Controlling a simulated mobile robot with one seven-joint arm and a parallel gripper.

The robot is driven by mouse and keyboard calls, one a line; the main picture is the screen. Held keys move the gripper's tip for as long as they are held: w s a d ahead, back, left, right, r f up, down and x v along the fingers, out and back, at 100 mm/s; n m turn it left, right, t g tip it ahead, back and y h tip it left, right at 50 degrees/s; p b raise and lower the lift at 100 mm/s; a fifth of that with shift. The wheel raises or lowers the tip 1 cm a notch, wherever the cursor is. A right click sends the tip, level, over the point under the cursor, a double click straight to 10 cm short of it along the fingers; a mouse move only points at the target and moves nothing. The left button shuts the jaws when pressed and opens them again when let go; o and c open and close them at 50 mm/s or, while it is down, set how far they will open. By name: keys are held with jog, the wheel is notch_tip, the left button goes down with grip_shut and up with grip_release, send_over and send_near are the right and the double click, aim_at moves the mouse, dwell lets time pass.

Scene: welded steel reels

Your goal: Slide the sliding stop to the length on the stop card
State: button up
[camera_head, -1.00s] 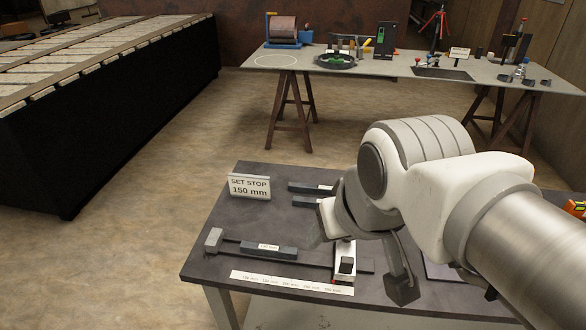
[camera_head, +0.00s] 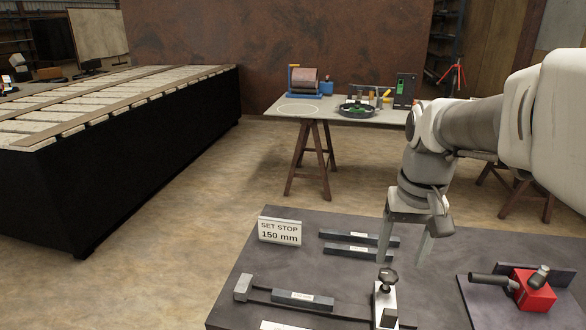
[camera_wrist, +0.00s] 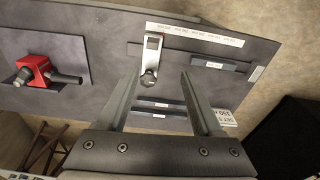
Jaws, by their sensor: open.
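The stop card (camera_head: 280,231) reads "SET STOP 150 mm" and stands at the workbench's back left; it also shows in the wrist view (camera_wrist: 226,118). The sliding stop (camera_head: 385,300), a pale block with a dark knob on top, sits on a dark rail (camera_head: 348,309), well right of the grey end block (camera_head: 243,288). The stop also shows in the wrist view (camera_wrist: 154,50). My gripper (camera_head: 405,256) is open and empty, fingers pointing down, above the bench just behind the stop. In the wrist view, the knob shows between and beyond the fingertips (camera_wrist: 160,75).
A labelled dark bar (camera_head: 302,299) lies by the rail between end block and stop, apart from both. Two similar bars (camera_head: 358,237) lie behind, near my gripper. A scale strip (camera_head: 285,326) runs in front. A red clamp (camera_head: 533,290) stands on a plate at right.

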aim_at(391, 311)
jog(key=shift+m+g, duration=0.4)
jog(key=shift+g, duration=0.1)
jog(key=f+b, duration=0.1)
jog(key=f, duration=0.5)
jog(key=w+d+f+b, duration=0.1)
jog(key=f, duration=0.6)
jog(key=d+f+b, duration=0.1)
jog(key=f+b, duration=0.1)
jog(key=f, duration=0.4)
jog(key=shift+w+f, duration=0.25)
jog(key=shift+f, duration=0.05)
grip_shut()
jog(key=shift+r, duration=0.1)
